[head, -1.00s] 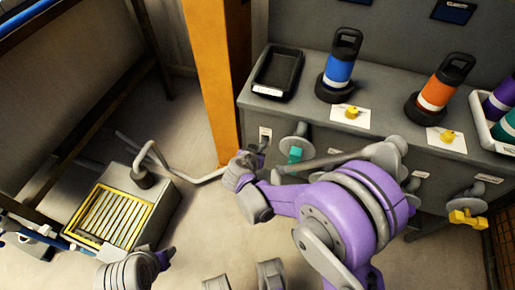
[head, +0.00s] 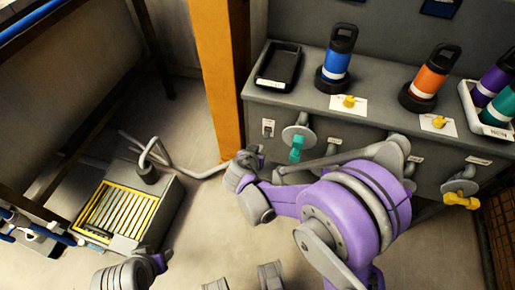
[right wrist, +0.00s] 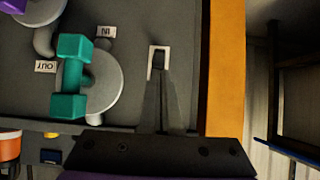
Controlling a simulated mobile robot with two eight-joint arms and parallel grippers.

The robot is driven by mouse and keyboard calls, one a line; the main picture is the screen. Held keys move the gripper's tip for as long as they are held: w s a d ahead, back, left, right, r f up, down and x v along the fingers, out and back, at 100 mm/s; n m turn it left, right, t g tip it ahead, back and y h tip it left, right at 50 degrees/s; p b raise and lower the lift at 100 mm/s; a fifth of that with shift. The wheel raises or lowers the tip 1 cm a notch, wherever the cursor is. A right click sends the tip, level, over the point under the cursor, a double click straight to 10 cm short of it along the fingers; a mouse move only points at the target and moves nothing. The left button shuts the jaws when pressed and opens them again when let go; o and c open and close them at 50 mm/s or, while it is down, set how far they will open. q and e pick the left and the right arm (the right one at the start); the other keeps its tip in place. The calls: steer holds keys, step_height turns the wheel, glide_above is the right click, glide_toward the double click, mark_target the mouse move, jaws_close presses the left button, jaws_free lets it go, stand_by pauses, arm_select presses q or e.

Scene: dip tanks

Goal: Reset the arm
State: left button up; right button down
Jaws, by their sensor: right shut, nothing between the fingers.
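My right arm (head: 350,215), purple and grey, reaches across the middle of the head view toward the counter front. Its gripper (head: 259,150) is small there, just below and left of a white switch plate (head: 268,128). In the right wrist view the shut, empty fingers (right wrist: 160,75) show as a grey taper, overlapping the switch plate (right wrist: 152,74); contact cannot be told. Part of my left arm (head: 125,274) shows at the bottom left; its gripper is not visible.
A teal valve handle (head: 297,148) is close right of the gripper; it also shows in the wrist view (right wrist: 70,77). The grey counter (head: 300,95) bears a black tray (head: 278,66) and bottles. An orange post (head: 219,80) stands left. A yellow-rimmed grated box (head: 78,222) sits on the floor.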

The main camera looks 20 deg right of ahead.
steer(key=s+d+r+n+g+y, duration=0.1)
steer(key=s+r+n+g+y, duration=0.15)
steer(key=s, duration=1.15)
steer(key=s+r+n+g+y, duration=0.2)
steer(key=s+r+n+y, duration=0.15)
steer(key=s, duration=0.95)
arm_select(q)
step_height(320, 180, up, 18)
steer(key=w+p, duration=0.2)
steer(key=p, duration=1.4)
steer(key=shift+t, duration=0.4)
arm_select(e)
step_height(320, 180, up, 18)
steer(key=w, duration=0.2)
steer(key=shift+f+n+t, duration=0.2)
steer(key=shift+n+t, duration=0.2)
steer(key=shift+t, duration=0.05)
arm_select(q)
steer(key=shift+s+f, duration=0.1)
steer(key=shift+s, duration=0.05)
arm_select(e)
steer(key=shift+s, duration=0.1)
